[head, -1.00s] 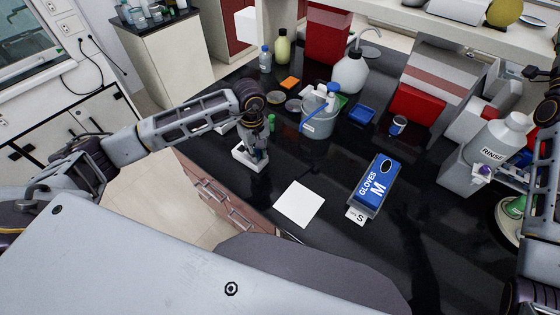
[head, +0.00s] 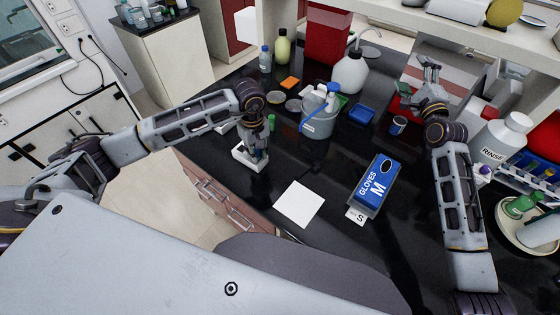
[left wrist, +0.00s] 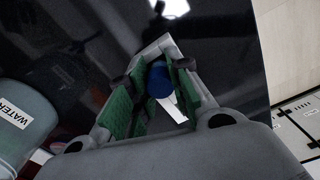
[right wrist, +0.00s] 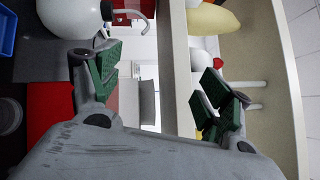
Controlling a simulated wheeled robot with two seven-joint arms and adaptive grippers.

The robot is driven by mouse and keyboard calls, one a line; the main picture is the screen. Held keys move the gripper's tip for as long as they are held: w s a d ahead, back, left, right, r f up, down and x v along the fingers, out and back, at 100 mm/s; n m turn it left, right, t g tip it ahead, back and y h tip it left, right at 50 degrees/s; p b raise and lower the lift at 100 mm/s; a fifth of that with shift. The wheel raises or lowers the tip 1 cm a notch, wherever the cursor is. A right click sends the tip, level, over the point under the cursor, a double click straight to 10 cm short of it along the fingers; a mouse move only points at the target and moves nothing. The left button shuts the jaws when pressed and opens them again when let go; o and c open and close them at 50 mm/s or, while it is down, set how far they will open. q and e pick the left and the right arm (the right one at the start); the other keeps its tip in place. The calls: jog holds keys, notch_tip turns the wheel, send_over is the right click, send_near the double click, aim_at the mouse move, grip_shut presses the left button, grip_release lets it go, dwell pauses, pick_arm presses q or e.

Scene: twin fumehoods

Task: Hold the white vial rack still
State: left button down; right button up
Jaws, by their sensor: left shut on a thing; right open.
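The small white vial rack (head: 240,158) stands on the black bench near its left edge. My left gripper (head: 260,150) reaches down onto it and is shut on it. In the left wrist view, a blue cap (left wrist: 159,80) shows between the green-padded fingers, with a white strip of the rack (left wrist: 180,112) beside it. The fingers hide much of the rack. My right gripper (head: 430,66) is open and empty, raised near the shelf at the back right. In the right wrist view its fingers (right wrist: 160,85) are spread wide.
A grey beaker (head: 318,122) with bottles stands right of the left gripper. A blue glove box (head: 373,180) and white sheet (head: 299,204) lie in front. A wash bottle (head: 350,75) stands behind; a rinse bottle (head: 500,140) stands right. The shelf (head: 480,32) edges the right gripper.

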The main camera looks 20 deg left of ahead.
jog(key=s+a+f+m+g+y, duration=0.1)
jog(key=s+a+f+g, duration=0.1)
jog(key=s+a+f, duration=0.1)
jog(key=s+a+f+g+y, duration=0.1)
jog(key=s+a+f, duration=0.3)
jog(key=a, duration=0.4)
jog(key=s+a+f+m+g+y, duration=0.1)
jog(key=s+a+f+g, duration=0.2)
jog(key=a+f, duration=0.3)
jog(key=shift+s+a+f+m+g, duration=0.1)
jog(key=shift+s+a+m+g, duration=0.15)
jog(key=shift+s, duration=0.2)
jog(key=s+a+f+g+y, duration=0.1)
jog(key=s+a+f+g, duration=0.1)
jog(key=s+a, duration=0.3)
jog(key=s+a+f+m+g+y, duration=0.1)
jog(key=s+a+f+g, duration=0.1)
jog(key=s+a, duration=0.3)
jog(key=s+a+f+m+g, duration=0.1)
jog(key=s+a+f+g, duration=0.1)
jog(key=s+a, duration=0.3)
jog(key=shift+s+f+g+y, duration=0.15)
jog(key=shift+s+g, duration=0.3)
jog(key=shift+s, duration=0.6)
jog(key=shift+s+g+y, duration=0.25)
jog(key=shift+s+g, duration=0.15)
jog(key=shift+s, duration=0.6)
jog(key=shift+w+a+f, duration=0.1)
jog(key=shift+a, duration=0.05)
jog(key=shift+x, duration=5.85)
